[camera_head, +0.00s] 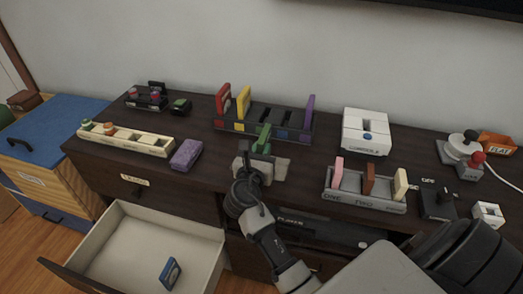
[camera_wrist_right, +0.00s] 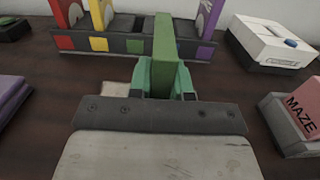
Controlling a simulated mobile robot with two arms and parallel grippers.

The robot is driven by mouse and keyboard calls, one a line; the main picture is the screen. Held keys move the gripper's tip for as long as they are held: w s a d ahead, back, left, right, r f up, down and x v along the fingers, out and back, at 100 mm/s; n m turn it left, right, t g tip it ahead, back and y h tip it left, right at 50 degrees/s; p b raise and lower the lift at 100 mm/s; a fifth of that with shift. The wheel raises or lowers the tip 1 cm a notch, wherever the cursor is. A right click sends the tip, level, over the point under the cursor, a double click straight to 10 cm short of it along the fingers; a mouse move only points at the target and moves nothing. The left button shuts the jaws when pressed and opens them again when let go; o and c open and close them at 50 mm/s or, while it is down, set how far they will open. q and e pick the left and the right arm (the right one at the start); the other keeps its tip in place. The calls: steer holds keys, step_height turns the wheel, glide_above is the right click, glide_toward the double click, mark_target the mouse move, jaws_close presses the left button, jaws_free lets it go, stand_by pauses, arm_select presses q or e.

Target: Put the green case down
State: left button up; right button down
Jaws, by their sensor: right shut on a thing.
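The green case (camera_head: 263,137) is a thin upright slab. My right gripper (camera_head: 261,149) is shut on its lower part, above the dark cabinet top and in front of the game rack. In the right wrist view the green case (camera_wrist_right: 165,42) stands up between the green fingers of the gripper (camera_wrist_right: 164,78). The dark rack (camera_head: 265,128) has coloured squares on its front and holds a red case (camera_head: 223,99), a yellow case (camera_head: 243,101) and a purple case (camera_head: 309,110). Its middle slots look empty. Whether the green case touches anything below is hidden. My left gripper is not in view.
A purple box (camera_head: 187,154) and a cream tray (camera_head: 126,139) lie left. A white console (camera_head: 366,131) and a grey holder (camera_head: 365,199) with several cartridges stand right. An open drawer (camera_head: 150,235) holds a blue case (camera_head: 171,273). Some dark top is clear around the rack.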

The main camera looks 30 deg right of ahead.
steer(key=c, duration=1.1)
jaws_free()
steer(key=shift+o, duration=0.2)
